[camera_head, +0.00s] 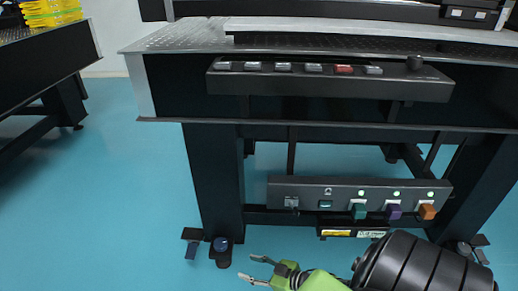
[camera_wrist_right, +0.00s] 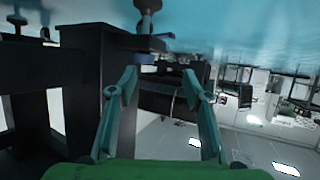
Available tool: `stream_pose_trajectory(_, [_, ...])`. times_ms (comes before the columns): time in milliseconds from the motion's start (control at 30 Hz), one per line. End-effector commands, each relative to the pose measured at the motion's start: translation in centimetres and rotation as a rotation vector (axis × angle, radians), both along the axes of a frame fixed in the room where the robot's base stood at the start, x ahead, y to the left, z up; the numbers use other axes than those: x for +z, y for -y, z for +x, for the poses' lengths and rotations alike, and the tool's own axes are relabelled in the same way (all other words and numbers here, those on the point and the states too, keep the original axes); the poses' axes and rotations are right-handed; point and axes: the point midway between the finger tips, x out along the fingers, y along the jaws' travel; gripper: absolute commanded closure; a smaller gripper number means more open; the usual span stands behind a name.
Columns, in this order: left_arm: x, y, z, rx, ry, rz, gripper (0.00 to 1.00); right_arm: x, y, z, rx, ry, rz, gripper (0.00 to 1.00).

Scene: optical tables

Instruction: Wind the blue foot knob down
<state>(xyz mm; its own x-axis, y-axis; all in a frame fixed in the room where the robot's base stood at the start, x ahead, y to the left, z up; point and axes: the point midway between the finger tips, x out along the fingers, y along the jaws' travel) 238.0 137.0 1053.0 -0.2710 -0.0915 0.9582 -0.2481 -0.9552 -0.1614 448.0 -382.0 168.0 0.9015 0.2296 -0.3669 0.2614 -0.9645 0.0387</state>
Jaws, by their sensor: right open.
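In the right wrist view, the open fingers (camera_wrist_right: 160,88) frame a view of dark table parts, with a foot (camera_wrist_right: 147,18) at the top above the leg's end. My left gripper is not in view.
A control panel (camera_head: 360,187) with several coloured switches hangs low between the legs, above my right arm. A button rail (camera_head: 330,88) runs under the tabletop. Open blue floor (camera_head: 110,210) lies to the left.

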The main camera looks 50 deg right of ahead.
Motion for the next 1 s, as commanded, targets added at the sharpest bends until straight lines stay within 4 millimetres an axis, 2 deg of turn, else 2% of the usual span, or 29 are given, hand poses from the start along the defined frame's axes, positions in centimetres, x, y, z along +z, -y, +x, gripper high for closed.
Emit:
stream_pose_trajectory(33, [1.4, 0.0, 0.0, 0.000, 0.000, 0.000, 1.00, 0.9, -0.3, -0.3, -0.006, -0.013, -0.002, 0.55])
stream_pose_trajectory(467, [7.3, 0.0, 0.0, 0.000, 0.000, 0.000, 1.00, 2.1, -2.4, -2.9, -0.042, -0.128, -0.042, 0.55])
stream_pose_trajectory(1000, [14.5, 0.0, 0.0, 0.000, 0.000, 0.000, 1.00, 4.0, -5.4, -7.1, -0.073, -0.284, -0.088, 0.55])
